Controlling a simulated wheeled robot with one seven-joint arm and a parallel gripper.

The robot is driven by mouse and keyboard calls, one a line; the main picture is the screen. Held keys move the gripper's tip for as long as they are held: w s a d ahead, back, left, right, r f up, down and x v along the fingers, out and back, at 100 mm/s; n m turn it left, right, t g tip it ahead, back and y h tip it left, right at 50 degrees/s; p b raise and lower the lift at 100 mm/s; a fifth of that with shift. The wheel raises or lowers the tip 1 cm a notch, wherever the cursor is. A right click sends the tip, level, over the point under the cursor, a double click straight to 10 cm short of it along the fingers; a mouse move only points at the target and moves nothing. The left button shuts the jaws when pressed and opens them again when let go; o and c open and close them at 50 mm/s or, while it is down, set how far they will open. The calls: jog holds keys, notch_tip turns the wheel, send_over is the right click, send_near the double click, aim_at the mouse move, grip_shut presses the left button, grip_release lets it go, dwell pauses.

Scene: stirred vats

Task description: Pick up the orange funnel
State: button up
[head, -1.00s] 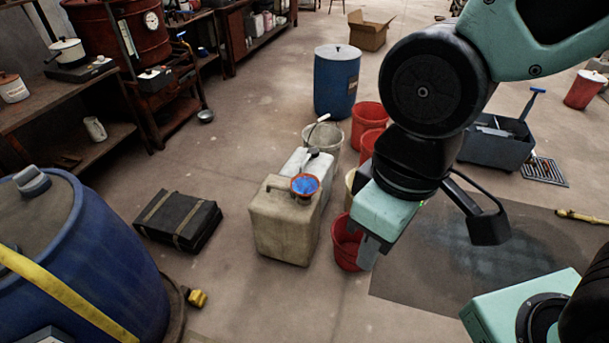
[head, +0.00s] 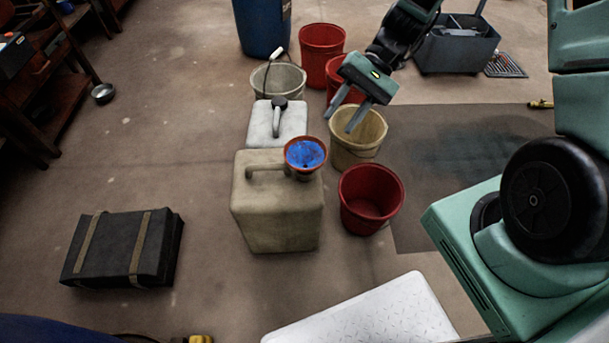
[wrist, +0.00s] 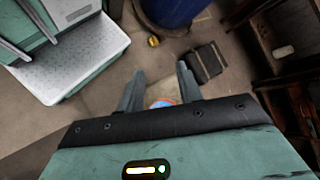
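The orange funnel (head: 305,153) has an orange rim and a blue-coloured inside. It sits at the top right corner of a beige jerrycan (head: 277,210) in the head view. My gripper (head: 340,122) is open and empty, above and to the right of the funnel in the head view, apart from it. In the wrist view my gripper (wrist: 160,70) has its two fingers spread. Part of the funnel (wrist: 162,103) shows between them there; the gripper body hides the rest. The funnel's spout is hidden.
A white jerrycan (head: 277,122) stands behind the beige one. A red bucket (head: 370,200), a cream bucket (head: 357,140) and more buckets stand close on the right. A black case (head: 124,250) lies at left. The floor between case and jerrycan is clear.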

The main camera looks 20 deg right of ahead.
aim_at(322, 162)
jog(key=w+d+f+m+t+y+b, duration=0.2)
jog(key=d+f+m+t+b, duration=0.15)
jog(key=d+f, duration=0.4)
jog(key=w+d+f+m+t+y+b, duration=0.3)
jog(key=d+f+m+b, duration=0.15)
jog(key=f, duration=0.65)
jog(key=shift+n, duration=0.3)
jog(key=b+x, duration=0.1)
jog(key=x, duration=0.4)
jog(key=b+x, duration=0.1)
jog(key=x, duration=0.5)
jog(key=f+x, duration=0.1)
jog(key=x, duration=0.4)
jog(key=shift+s+f+b, duration=0.1)
jog(key=shift+s+b, duration=0.1)
jog(key=shift+b, duration=0.2)
grip_shut()
